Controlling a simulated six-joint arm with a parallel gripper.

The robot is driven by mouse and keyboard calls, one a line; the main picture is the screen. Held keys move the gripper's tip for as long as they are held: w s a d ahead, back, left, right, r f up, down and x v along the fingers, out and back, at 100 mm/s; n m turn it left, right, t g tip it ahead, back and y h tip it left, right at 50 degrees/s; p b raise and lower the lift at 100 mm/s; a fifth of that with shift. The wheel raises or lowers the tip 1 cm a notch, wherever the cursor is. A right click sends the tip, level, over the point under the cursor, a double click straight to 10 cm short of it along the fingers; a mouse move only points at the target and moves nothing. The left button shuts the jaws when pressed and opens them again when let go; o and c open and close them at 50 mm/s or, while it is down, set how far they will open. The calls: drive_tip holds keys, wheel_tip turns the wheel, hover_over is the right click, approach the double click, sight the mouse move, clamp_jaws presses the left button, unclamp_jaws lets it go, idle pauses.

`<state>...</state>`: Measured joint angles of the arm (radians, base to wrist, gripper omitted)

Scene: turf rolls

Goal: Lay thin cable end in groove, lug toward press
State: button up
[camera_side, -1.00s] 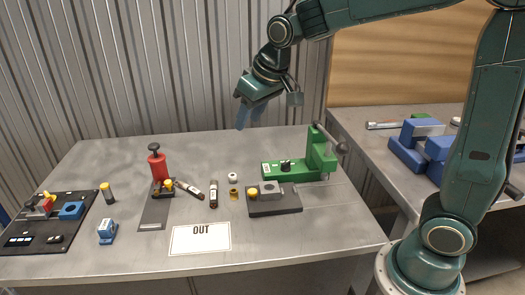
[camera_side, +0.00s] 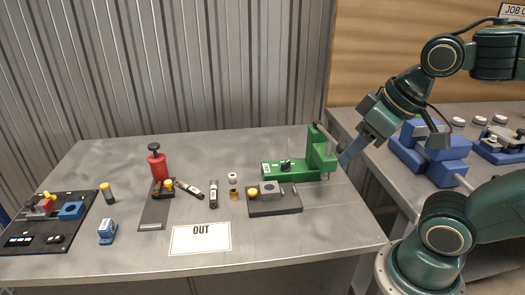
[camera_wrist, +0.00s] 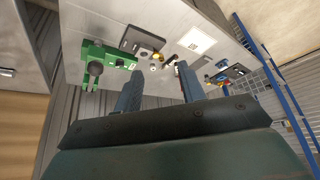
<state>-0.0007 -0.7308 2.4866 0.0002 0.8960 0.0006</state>
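Two short dark pieces with white labels lie mid-table, one slanted (camera_side: 189,190) and one straight (camera_side: 213,195). They could be cable ends; I cannot tell which is thin or where a lug is. A green press (camera_side: 290,170) with an upright right end stands at the table's right and also shows in the wrist view (camera_wrist: 105,55). A dark block (camera_side: 275,206) with a grey top piece sits in front of it; no groove can be made out. My gripper (camera_side: 345,161) is beside the press's right end. In the wrist view its fingers (camera_wrist: 158,72) are apart with nothing between them.
A red hand-pump-like tool (camera_side: 157,168) stands left of centre behind a grey strip (camera_side: 155,216). A white OUT card (camera_side: 201,239) lies at the front. A dark board (camera_side: 30,240) is far left. Blue fixtures (camera_side: 445,165) stand on the right bench. The back of the table is clear.

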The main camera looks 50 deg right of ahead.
drive_tip(key=shift+s+f, duration=0.15)
drive_tip(key=shift+s, duration=0.15)
drive_tip(key=shift+o, duration=0.8)
drive_tip(key=shift+w, duration=0.1)
